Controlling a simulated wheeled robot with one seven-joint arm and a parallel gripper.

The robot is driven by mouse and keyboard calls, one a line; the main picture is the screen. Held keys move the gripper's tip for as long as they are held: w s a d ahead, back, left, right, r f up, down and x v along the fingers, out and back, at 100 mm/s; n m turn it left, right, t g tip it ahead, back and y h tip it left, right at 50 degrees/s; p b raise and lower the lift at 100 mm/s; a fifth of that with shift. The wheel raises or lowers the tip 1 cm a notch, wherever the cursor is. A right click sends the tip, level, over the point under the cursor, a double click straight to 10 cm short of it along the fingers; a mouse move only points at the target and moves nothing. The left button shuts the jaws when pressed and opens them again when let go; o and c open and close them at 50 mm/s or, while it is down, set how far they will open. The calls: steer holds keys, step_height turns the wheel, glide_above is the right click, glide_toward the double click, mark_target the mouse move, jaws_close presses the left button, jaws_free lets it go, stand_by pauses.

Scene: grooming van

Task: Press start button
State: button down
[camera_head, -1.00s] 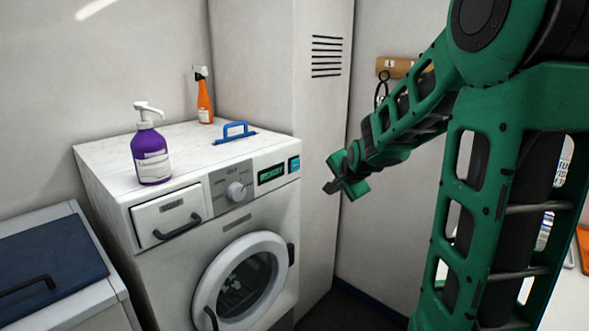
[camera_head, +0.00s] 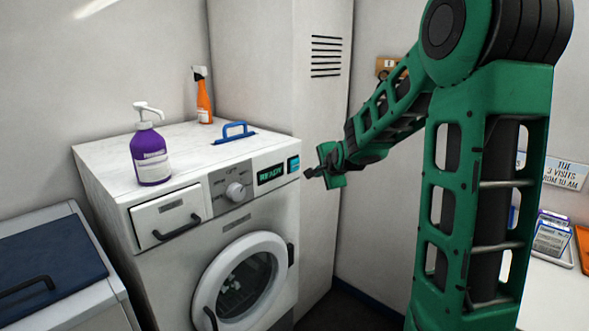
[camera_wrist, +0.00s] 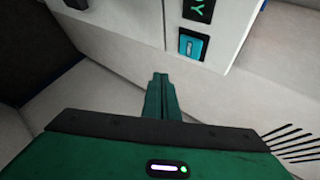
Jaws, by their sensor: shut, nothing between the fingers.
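The white washing machine (camera_head: 165,255) stands left of my arm, its round door closed. At the right end of its control panel is a small blue-lit start button (camera_head: 293,164), beside a dark display (camera_head: 271,174) with green letters that read READY. The button also shows in the wrist view (camera_wrist: 191,46), at the upper right, ahead of the fingertips. My gripper (camera_head: 309,174) is shut and empty. In the head view it is just right of the button. In the wrist view its fingertips (camera_wrist: 161,76) are apart from the panel.
On the machine's top are a purple pump bottle (camera_head: 151,154), an orange spray bottle (camera_head: 203,99) and a blue-handled tool (camera_head: 235,133). A tall white cabinet (camera_head: 320,110) stands close behind my gripper. A dark-lidded bin (camera_head: 45,265) is at the lower left.

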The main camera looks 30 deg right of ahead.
glide_toward(298, 168)
steer(key=shift+w+d+f, duration=0.45)
steer(key=shift+w+f, duration=0.35)
steer(key=shift+f, duration=0.05)
steer(key=shift+w+d+f, duration=0.45)
steer(key=shift+w+f, duration=0.35)
steer(key=shift+f, duration=0.05)
steer(key=shift+w, duration=0.1)
stand_by(0.7)
steer(key=shift+w+a+r, duration=0.1)
steer(key=shift+w, duration=0.1)
steer(key=shift+w+a, duration=0.2)
steer(key=shift+w, duration=0.3)
stand_by(0.9)
steer(key=shift+s, duration=0.2)
steer(key=shift+s+d, duration=0.3)
steer(key=shift+s, duration=0.4)
steer(key=shift+s+d, duration=0.3)
steer(key=shift+s, duration=0.5)
steer(key=shift+s+d, duration=0.25)
steer(key=shift+s, duration=0.5)
steer(key=shift+s+d, duration=0.3)
steer(key=shift+s, duration=0.5)
